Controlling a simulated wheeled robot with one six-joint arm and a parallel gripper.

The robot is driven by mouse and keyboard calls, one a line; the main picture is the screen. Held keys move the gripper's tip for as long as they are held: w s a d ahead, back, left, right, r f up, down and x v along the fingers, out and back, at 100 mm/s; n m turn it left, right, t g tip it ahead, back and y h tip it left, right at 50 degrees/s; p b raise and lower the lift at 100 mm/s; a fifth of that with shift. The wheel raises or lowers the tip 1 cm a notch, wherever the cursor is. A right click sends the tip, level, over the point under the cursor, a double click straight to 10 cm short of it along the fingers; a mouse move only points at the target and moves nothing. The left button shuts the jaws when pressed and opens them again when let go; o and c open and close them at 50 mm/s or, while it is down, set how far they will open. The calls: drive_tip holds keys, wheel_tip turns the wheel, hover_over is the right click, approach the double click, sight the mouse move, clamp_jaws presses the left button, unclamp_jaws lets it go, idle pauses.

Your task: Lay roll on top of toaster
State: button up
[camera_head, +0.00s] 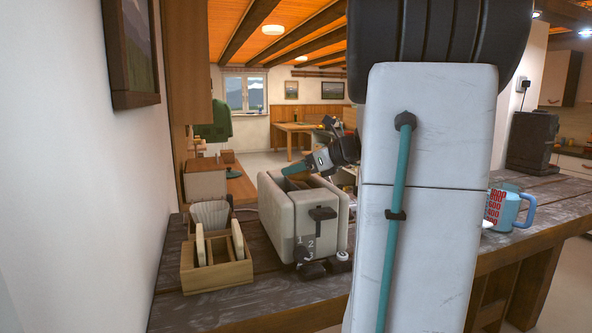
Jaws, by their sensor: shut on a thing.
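The cream toaster (326,228) stands upright on the dark wooden counter, with a black lever and dials on its front. My gripper (297,171), with teal fingers, is over the toaster's top at its far left part. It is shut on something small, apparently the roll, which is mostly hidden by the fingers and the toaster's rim. A brownish patch shows at the toaster's top opening, just below the fingers. I cannot tell whether it is the roll or the slot's inside, nor whether the roll touches the toaster.
A wooden rack (217,275) with upright slats stands left of the toaster, with a pale fluted thing (210,214) behind it. A blue mug (507,208) with red print stands at the right. My white arm link blocks the counter between toaster and mug. A wall bounds the left.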

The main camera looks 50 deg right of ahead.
drive_tip(key=shift+f, duration=0.35)
drive_tip(key=o, duration=0.8)
drive_tip(key=shift+f, duration=0.1)
